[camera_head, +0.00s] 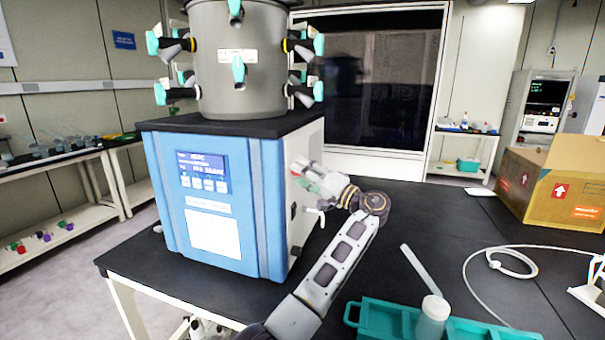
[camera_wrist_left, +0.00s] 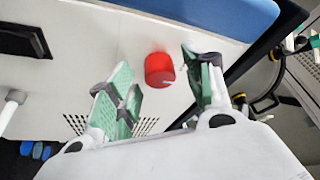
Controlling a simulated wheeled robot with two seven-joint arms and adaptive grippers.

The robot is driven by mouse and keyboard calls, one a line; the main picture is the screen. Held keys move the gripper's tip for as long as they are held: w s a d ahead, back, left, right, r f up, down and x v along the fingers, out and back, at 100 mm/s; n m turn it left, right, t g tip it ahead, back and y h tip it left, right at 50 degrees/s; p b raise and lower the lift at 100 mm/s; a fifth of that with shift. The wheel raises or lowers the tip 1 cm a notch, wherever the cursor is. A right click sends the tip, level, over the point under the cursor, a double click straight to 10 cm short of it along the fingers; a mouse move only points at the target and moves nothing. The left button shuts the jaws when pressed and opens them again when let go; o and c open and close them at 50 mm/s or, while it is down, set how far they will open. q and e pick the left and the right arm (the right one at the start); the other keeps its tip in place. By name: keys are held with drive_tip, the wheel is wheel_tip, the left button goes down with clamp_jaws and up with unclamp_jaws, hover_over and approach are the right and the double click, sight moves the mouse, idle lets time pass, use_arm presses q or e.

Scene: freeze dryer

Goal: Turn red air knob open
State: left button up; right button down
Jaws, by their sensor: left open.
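The red air knob (camera_wrist_left: 159,70) is a short red cylinder on the pale side panel of the freeze dryer (camera_head: 215,205). In the left wrist view it lies between the two green-padded fingers of my left gripper (camera_wrist_left: 157,78), slightly beyond their tips. The fingers are spread, with visible space on both sides of the knob, and hold nothing. In the head view my left gripper (camera_head: 308,175) is close to the dryer's right side, and it largely hides the knob there. My right gripper does not show.
The dryer, with its blue front and grey drum (camera_head: 238,85) with teal-handled valves, stands on a black table (camera_head: 385,235). A teal rack (camera_head: 385,318), a white bottle (camera_head: 433,318), a tube (camera_head: 480,262) and a cardboard box (camera_head: 550,190) are to the right. The table's middle is clear.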

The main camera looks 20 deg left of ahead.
use_arm(q)
drive_tip(key=c, duration=1)
